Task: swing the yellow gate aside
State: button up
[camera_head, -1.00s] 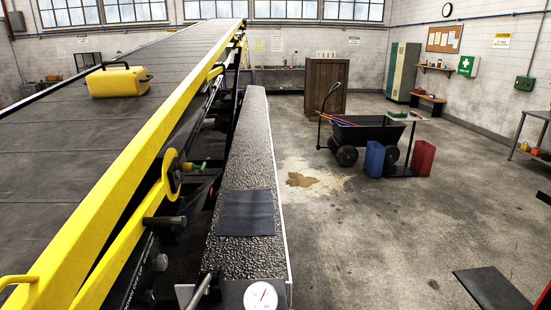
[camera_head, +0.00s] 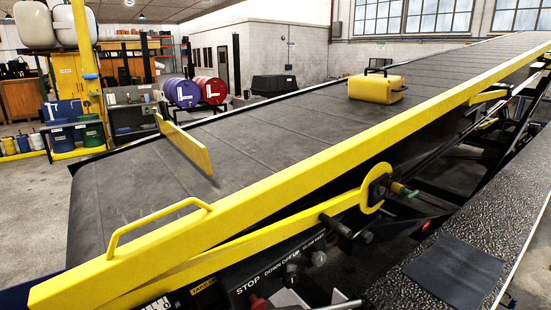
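The yellow gate (camera_head: 184,146) is a flat yellow bar standing on edge over the lower part of the dark conveyor belt (camera_head: 255,135). It reaches from the belt's far edge towards the belt's middle, its near end above the belt surface. Its mounting at the far end is too small to make out. A yellow case (camera_head: 376,88) with a black handle sits farther up the belt, to the right of the gate and apart from it. My gripper is not in view.
A yellow side rail (camera_head: 290,178) with a raised handle (camera_head: 158,221) runs along the belt's near side. A control panel (camera_head: 285,275) lies below it. A dark textured surface (camera_head: 470,240) is at right.

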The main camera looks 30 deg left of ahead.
aim_at(195, 150)
jog(key=i+l+u, duration=0.2)
jog(key=u, duration=0.25)
jog(key=i+l+u, duration=0.15)
jog(key=l+u, duration=0.25)
jog(key=i+l+u, duration=0.1)
jog(key=u, duration=0.35)
jog(key=l+u, duration=1.3)
jog(key=l, duration=0.45)
